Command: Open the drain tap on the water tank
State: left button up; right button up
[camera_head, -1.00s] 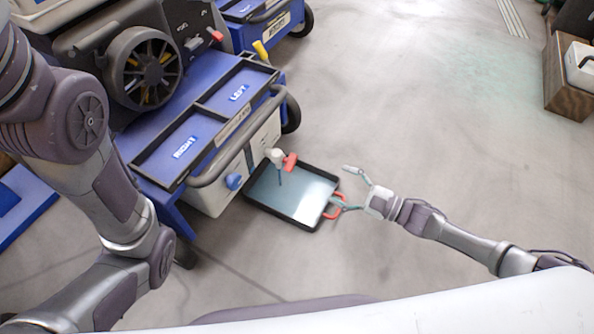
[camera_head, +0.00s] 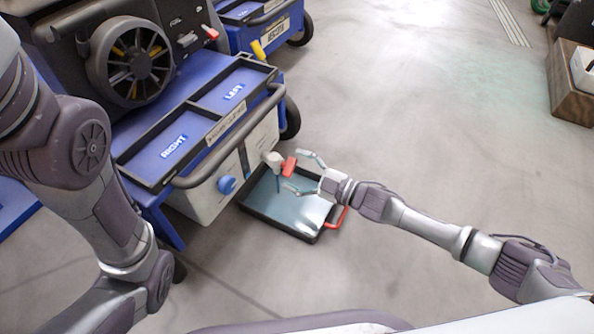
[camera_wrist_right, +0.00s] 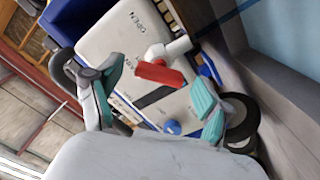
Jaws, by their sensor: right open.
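The water tank (camera_head: 206,202) is a white box below the blue cart top. Its drain tap (camera_head: 272,159) has a white body and a red lever (camera_head: 289,166), above a shallow black tray. My right gripper (camera_head: 293,170) is open and empty; its two fingertips show on either side of the lever in the head view. In the right wrist view the red lever (camera_wrist_right: 158,73) shows between the open fingers (camera_wrist_right: 156,88), near their tips. I see no contact. The word OPEN is printed on the tank (camera_wrist_right: 115,40) near the tap. My left gripper is out of view.
The black drip tray (camera_head: 262,214) with a red handle (camera_head: 338,218) lies on the floor under the tap. A blue knob (camera_head: 227,185) sits on the tank's side. A second blue cart (camera_head: 240,38) stands behind.

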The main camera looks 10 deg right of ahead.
jog(key=c, duration=1.2)
jog(key=shift+o, duration=0.2)
jog(key=shift+r+m+p, duration=0.2)
jog(key=shift+m+p, duration=0.6)
jog(key=shift+p, duration=0.2)
jog(key=shift+m+p, duration=0.7)
jog(key=shift+f+m+p, duration=0.15)
jog(key=shift+m+p, duration=1.1)
jog(key=shift+m, duration=1.05)
jog(key=shift+f, duration=0.1)
jog(key=o, duration=1.2)
jog(key=shift+c, duration=0.2)
